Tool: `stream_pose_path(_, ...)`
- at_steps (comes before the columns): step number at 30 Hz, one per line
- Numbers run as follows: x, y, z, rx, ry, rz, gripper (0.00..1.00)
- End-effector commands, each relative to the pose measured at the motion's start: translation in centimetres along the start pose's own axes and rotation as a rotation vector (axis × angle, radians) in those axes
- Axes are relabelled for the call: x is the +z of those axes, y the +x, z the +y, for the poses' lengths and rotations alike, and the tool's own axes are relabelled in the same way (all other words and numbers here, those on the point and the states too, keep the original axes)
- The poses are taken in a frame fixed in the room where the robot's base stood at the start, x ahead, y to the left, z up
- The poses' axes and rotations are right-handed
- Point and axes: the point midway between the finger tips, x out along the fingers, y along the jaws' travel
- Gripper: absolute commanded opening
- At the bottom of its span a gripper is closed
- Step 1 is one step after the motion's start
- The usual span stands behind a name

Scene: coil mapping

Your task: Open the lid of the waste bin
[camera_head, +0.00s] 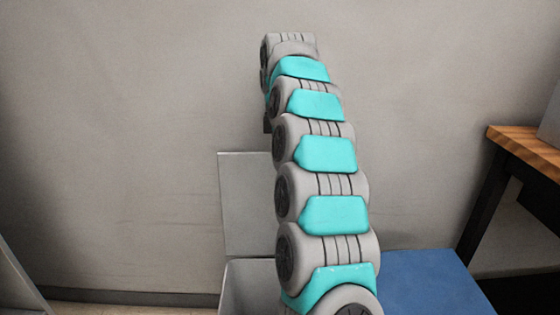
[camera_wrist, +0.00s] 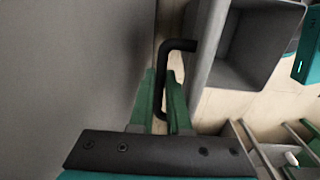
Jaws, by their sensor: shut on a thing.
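The grey waste bin (camera_head: 243,288) stands low in front of the wall in the head view, partly behind my arm. Its flat grey lid (camera_head: 245,200) appears raised upright at the back. In the wrist view the open hollow of the bin (camera_wrist: 250,50) shows at upper right, beside the lid's edge (camera_wrist: 207,42). A black bent handle (camera_wrist: 180,45) joins that edge. My gripper (camera_wrist: 161,82) has its green fingers shut on the lower part of the handle. The gripper is hidden behind my arm in the head view.
A blue flat-topped thing (camera_head: 430,282) lies right of the bin. A table with a wooden top (camera_head: 525,150) and dark legs stands at the right. The grey wall (camera_head: 130,120) is close behind the bin. Some floor shows in the wrist view.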

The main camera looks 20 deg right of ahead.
Motion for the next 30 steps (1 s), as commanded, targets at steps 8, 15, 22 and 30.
stream_pose_path(8,0.01,0.33,1.45,0.019,0.002,0.001,0.0)
stream_pose_path(15,-0.01,0.47,1.63,0.022,0.002,0.001,0.0)
stream_pose_path(22,-0.02,0.57,1.69,0.023,0.002,0.001,0.45)
stream_pose_path(30,0.0,0.45,1.45,0.017,0.002,0.001,0.45)
